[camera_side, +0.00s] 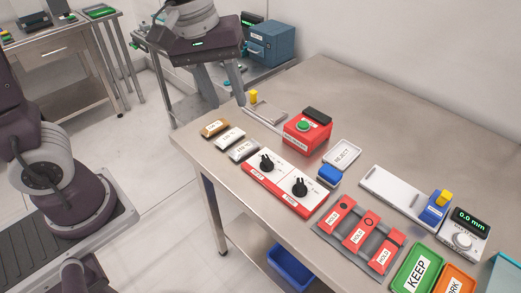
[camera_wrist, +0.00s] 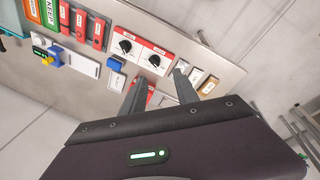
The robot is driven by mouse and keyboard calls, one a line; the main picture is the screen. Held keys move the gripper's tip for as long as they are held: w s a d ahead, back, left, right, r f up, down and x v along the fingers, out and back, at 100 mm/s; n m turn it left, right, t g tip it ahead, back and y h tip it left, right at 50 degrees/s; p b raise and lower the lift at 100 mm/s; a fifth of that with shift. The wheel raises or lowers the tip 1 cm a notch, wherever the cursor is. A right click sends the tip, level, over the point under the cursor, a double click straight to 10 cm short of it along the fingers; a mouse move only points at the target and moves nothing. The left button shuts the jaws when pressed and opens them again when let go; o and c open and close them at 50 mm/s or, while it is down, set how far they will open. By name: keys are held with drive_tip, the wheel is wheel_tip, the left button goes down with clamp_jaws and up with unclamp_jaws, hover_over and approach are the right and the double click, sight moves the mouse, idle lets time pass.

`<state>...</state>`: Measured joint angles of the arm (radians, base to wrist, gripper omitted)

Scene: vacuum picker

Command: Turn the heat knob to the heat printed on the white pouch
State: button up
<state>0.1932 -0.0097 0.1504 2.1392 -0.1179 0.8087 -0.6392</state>
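The heat panel (camera_side: 283,183) is red and white and carries two black knobs. One knob (camera_side: 266,162) is nearer the pouches and the other knob (camera_side: 300,187) is nearer the HOLD trays. Both also show in the wrist view, the first (camera_wrist: 154,61) and the second (camera_wrist: 125,47). The knob labels are too small to read. The white pouch (camera_side: 230,138) lies between a brown pouch and a silver one; its print is not legible to me. My gripper (camera_side: 228,105) is open and empty above the table's left end, apart from the knobs and pouches.
A red box with a green button (camera_side: 303,124) stands behind the panel. Next to it are a REJECT tray (camera_side: 342,154) and a blue block (camera_side: 330,175). Red HOLD pieces (camera_side: 361,232) and a green KEEP tray (camera_side: 416,272) lie to the right. The table's back is clear.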

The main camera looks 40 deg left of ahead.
sight(267, 159)
drive_tip(key=w+d+f+n, duration=0.1)
drive_tip(key=w+f+n, duration=0.1)
drive_tip(key=f, duration=0.4)
drive_tip(key=w+f+n+g, duration=0.1)
drive_tip(key=w+f+n, duration=0.1)
drive_tip(key=f, duration=0.5)
drive_tip(key=w+d+f+n+g+y, duration=0.1)
drive_tip(key=w+f+n, duration=0.1)
drive_tip(key=w+f, duration=0.2)
drive_tip(key=shift+w+d+f, duration=0.15)
drive_tip(key=shift+f, duration=0.7)
drive_tip(key=shift+w+d+f, duration=0.1)
drive_tip(key=shift+d+f, duration=0.05)
drive_tip(key=shift+f, duration=0.7)
drive_tip(key=shift+c, duration=0.5)
clamp_jaws()
